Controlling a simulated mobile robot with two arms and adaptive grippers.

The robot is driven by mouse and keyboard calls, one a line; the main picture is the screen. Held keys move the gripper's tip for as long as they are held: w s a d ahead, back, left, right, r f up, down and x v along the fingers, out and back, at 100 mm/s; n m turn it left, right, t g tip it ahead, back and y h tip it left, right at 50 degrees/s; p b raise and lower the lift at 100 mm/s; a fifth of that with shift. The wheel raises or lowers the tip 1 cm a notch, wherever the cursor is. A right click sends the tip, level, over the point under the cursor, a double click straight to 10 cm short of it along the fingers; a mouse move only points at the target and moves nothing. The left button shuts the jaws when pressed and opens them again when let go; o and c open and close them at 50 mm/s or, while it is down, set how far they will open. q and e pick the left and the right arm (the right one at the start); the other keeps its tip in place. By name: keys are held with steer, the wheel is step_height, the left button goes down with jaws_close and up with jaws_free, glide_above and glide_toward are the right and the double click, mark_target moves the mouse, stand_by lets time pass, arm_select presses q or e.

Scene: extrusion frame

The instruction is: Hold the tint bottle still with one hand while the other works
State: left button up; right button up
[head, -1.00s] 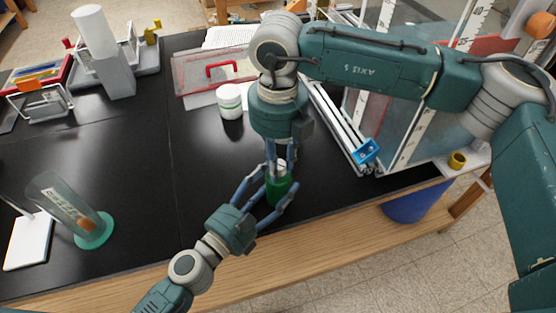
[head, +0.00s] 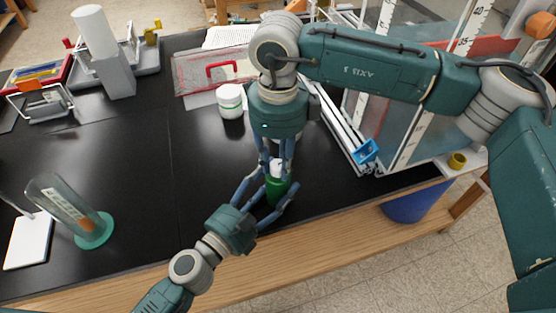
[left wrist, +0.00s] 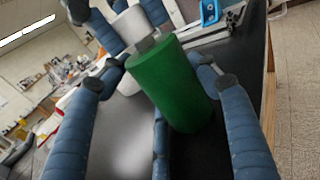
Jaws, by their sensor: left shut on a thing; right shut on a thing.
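The tint bottle is a green cylinder (head: 278,190) with a white cap (head: 277,167), near the front edge of the black bench. It stands roughly upright. My left gripper (head: 272,194) is shut around the green body from the front left. My right gripper (head: 276,163) comes down from above and is shut on the white cap. In the left wrist view the green body (left wrist: 172,85) lies between my left fingers and looks tilted. The bottle's base is hidden in the head view.
A white jar (head: 230,100) stands behind the bottle. A tilted glass cylinder on a green base (head: 95,231) is at left. A rail with a blue block (head: 366,151) and a clear-panelled frame are at right. The bench between the bottle and glass cylinder is clear.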

mark_target(278, 164)
arm_select(q)
steer(key=shift+s, duration=0.1)
arm_select(e)
steer(key=n, duration=0.6)
steer(key=shift+w+d+n, duration=0.1)
steer(key=shift+n, duration=0.2)
steer(key=n, duration=0.6)
steer(key=shift+n, duration=0.4)
steer(key=o, duration=1.2)
steer(key=shift+c, duration=0.2)
step_height(278, 164, up, 12)
